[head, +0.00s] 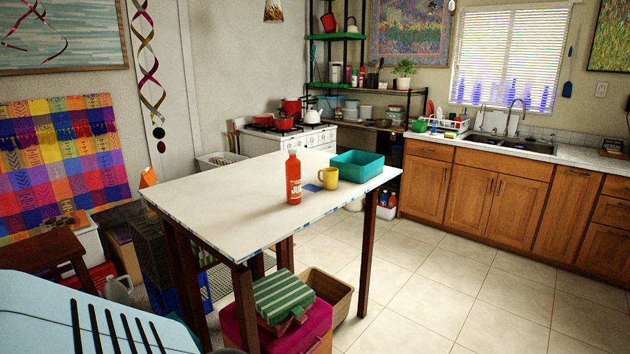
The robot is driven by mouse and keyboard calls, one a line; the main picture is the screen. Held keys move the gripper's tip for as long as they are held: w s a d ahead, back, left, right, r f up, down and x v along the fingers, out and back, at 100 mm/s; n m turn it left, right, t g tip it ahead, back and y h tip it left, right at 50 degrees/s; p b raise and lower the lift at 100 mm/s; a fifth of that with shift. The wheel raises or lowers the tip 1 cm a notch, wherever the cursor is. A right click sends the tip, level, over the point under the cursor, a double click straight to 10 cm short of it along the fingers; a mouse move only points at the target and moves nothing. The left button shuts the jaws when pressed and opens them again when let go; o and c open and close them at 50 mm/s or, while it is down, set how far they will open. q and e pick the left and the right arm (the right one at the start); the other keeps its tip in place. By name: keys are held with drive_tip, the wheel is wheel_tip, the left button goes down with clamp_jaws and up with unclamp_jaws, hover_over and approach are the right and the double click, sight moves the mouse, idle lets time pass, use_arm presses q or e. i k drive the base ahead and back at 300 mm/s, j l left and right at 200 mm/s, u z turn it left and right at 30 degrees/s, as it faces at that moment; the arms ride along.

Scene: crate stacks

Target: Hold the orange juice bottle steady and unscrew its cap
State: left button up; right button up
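The orange juice bottle (293,180) stands upright on the white-topped table (220,205), near the middle of its right half.
A yellow mug (328,178) stands just right of the bottle, near a small blue patch on the tabletop. A teal bin (357,167) stands at the table's far right corner. The table's left half is clear. Crates and boxes crowd the floor underneath and left.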

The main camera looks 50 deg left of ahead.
sight(293, 167)
drive_tip(key=i+u, duration=0.35)
drive_tip(key=i, duration=0.25)
drive_tip(key=i+l+u, duration=0.15)
drive_tip(key=i+u, duration=0.2)
drive_tip(key=i, duration=0.25)
drive_tip(key=i+j+u, duration=0.1)
drive_tip(key=i+u, duration=0.15)
drive_tip(key=u, duration=0.15)
drive_tip(key=i+u, duration=0.4)
drive_tip(key=i+l+u, duration=0.1)
drive_tip(key=u, duration=0.3)
drive_tip(key=i+u, duration=0.4)
drive_tip(key=u, duration=0.15)
